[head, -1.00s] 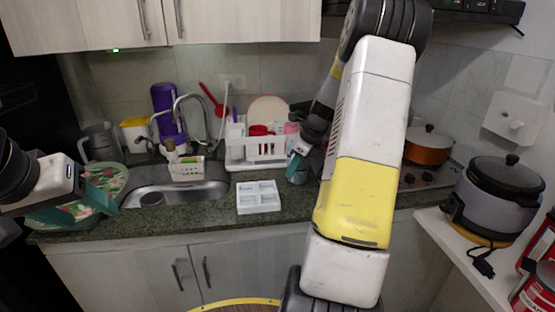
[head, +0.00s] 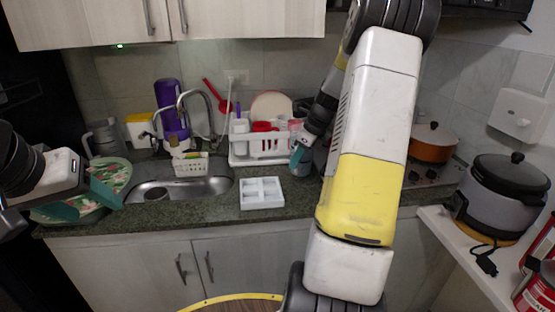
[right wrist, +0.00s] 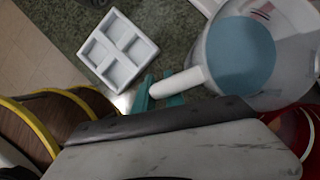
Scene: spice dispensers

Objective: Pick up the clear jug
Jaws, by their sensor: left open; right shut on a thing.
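The clear jug (right wrist: 285,75) is at the upper right of the right wrist view, see-through, with a blue area inside its outline and a white handle (right wrist: 180,82). The teal fingers of my right gripper (right wrist: 158,90) are shut on this handle. In the head view the jug (head: 301,164) is small and partly hidden, by the right front of the dish rack. Whether its base touches the counter cannot be told. My left gripper (head: 88,198) is open and empty over the left end of the counter, in front of the patterned plate.
A white four-part tray (head: 262,194) lies on the green counter, left of the jug. The dish rack (head: 262,158) stands behind it. The sink (head: 170,188) is further left. An orange pot (head: 432,148) and a rice cooker (head: 500,200) are at the right.

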